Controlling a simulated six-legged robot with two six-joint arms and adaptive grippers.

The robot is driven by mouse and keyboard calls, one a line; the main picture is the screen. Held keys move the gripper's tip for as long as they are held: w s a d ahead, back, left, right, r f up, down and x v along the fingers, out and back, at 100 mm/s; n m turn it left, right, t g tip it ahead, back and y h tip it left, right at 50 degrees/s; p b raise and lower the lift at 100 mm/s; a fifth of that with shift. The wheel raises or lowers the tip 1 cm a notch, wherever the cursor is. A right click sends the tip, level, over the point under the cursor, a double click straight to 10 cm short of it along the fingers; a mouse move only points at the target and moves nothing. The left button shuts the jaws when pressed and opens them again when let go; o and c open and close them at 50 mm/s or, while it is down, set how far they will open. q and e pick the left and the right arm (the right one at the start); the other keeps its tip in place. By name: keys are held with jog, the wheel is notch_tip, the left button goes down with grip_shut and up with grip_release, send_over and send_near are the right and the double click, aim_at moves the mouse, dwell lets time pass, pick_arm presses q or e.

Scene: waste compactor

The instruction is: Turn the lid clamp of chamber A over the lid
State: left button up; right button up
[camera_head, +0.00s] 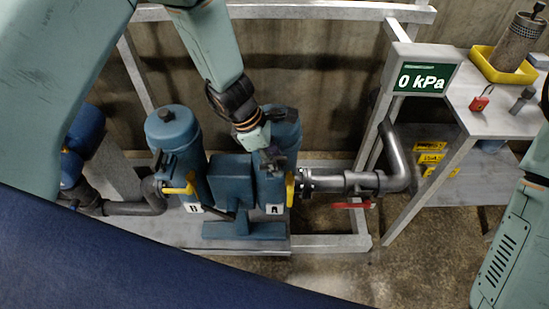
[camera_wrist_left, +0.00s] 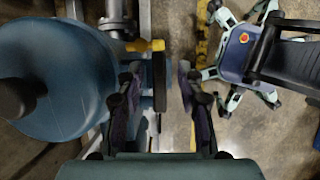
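Chamber A (camera_head: 287,130) is the right one of two blue cylinders, with a label A at its front. Its top is partly hidden by my left gripper (camera_head: 268,150), which is at the chamber's upper front. In the left wrist view, a blue rounded lid (camera_wrist_left: 65,80) fills the left side. My left gripper (camera_wrist_left: 158,95) is open there. A dark upright bar (camera_wrist_left: 159,80), which looks like the lid clamp, stands between the fingers, nearer the left finger and apart from the right one. My right gripper is not clearly in view.
Chamber B (camera_head: 174,140) stands to the left. Yellow handles (camera_head: 290,188) and a grey pipe (camera_head: 345,182) with a red lever (camera_head: 352,205) are nearby. A metal frame surrounds the unit. A gauge reads 0 kPa (camera_head: 424,78). A side table (camera_head: 470,105) holds a red padlock (camera_head: 481,98) and yellow tray (camera_head: 500,72).

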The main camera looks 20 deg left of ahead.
pick_arm(q)
jog(key=shift+c, duration=0.4)
grip_shut()
